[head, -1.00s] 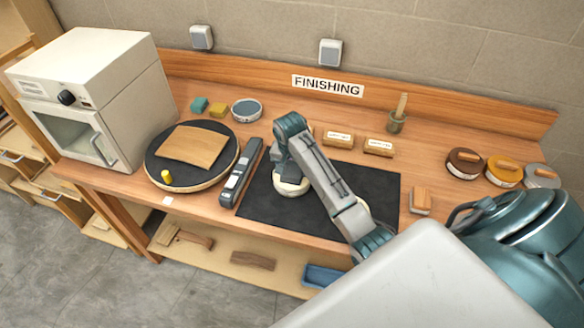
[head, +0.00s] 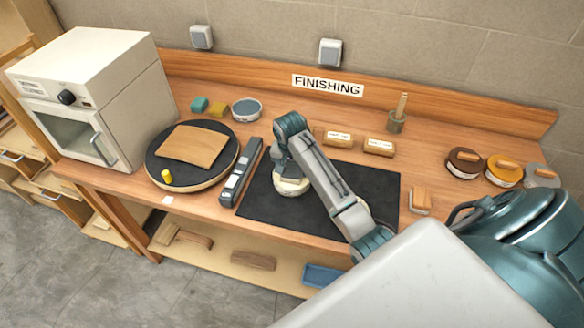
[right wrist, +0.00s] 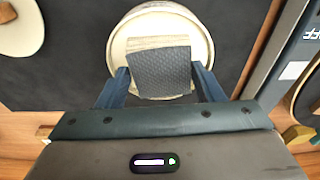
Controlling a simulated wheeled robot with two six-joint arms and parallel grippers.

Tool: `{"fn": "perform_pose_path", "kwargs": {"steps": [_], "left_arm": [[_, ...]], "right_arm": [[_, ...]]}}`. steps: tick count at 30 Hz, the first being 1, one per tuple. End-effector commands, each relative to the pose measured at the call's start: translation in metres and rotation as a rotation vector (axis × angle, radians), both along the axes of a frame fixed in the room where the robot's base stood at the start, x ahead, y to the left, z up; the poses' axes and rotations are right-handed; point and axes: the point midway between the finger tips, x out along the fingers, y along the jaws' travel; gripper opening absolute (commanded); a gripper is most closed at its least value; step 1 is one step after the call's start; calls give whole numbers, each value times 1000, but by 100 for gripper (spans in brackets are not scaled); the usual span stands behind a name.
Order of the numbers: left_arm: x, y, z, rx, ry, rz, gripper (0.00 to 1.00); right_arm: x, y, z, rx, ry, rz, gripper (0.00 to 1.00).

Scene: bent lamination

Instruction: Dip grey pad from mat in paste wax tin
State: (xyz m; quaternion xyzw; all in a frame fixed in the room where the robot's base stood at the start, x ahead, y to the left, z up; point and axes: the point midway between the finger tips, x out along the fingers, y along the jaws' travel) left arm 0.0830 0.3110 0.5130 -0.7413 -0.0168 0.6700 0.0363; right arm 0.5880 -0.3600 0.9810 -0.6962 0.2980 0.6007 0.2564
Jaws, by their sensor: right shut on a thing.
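A round cream tin (head: 290,187) stands on the black mat (head: 260,203), below my right gripper. The right wrist view shows its pale rim (right wrist: 114,45) and cream-coloured contents. My right gripper (right wrist: 162,78) is shut on a dark grey pad (right wrist: 163,72), with one blue finger at each side. The pad overlaps the tin's opening in that view; I cannot tell whether it touches the wax. In the head view my right gripper (head: 287,168) hides the pad. My left gripper is not in view.
Labelled blocks (head: 379,147) lie behind the mat.

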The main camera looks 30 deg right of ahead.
Motion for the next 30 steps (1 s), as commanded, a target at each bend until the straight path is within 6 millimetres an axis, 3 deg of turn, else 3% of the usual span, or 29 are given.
{"fn": "perform_pose_path", "kwargs": {"steps": [21,30], "left_arm": [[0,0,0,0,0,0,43],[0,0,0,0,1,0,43]], "right_arm": [[1,-1,59,-1,-5,-1,43],[1,0,68,-1,-3,-1,43]]}}
